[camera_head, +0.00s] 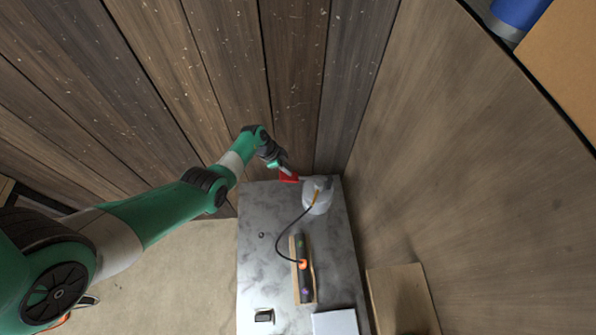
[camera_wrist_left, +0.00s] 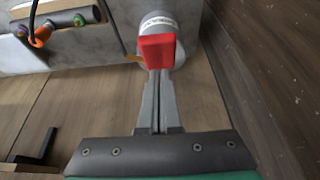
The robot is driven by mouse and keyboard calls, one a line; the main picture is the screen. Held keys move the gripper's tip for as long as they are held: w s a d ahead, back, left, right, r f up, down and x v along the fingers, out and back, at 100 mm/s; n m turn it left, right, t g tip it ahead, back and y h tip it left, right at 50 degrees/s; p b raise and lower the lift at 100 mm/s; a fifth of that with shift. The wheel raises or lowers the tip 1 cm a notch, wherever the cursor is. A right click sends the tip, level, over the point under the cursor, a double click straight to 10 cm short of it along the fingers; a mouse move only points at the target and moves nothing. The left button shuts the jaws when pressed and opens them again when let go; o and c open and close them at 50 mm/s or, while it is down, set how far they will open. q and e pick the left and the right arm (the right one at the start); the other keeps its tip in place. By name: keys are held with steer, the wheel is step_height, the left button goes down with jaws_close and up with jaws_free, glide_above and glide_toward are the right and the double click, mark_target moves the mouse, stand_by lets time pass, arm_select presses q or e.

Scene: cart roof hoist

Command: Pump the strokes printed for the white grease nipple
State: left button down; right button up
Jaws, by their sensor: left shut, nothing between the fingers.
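A grey-white grease pump (camera_head: 318,200) stands at the far end of the metal bench, with a red lever end (camera_head: 289,177) on its left. In the left wrist view the red lever end (camera_wrist_left: 157,50) lies just beyond my fingertips, in front of the pump (camera_wrist_left: 160,22). My left gripper (camera_head: 283,169) is shut and empty, close to the red part; contact is unclear. A black hose runs from the pump to an orange coupler (camera_head: 302,264) on a dark bar (camera_head: 305,285) with coloured nipples. No white nipple is distinguishable. My right gripper is not in view.
The grey bench top (camera_head: 262,275) is mostly clear on the left. A white card (camera_head: 335,322) and a small black object (camera_head: 264,316) lie near its front. Plank walls (camera_head: 290,90) rise close behind and to the right. A wooden box (camera_head: 400,295) stands right of the bench.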

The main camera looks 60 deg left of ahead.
arm_select(q)
steer(key=shift+f, duration=0.15)
step_height(320, 180, down, 9)
steer(key=b, duration=0.8)
step_height(320, 180, up, 9)
steer(key=p, duration=0.8)
steer(key=shift+p, duration=0.3)
step_height(320, 180, down, 8)
steer(key=f+b, duration=0.1)
steer(key=b, duration=0.7)
step_height(320, 180, up, 9)
steer(key=p, duration=0.7)
steer(key=shift+f+p, duration=0.2)
steer(key=shift+p, duration=0.1)
steer(key=shift+r, duration=0.25)
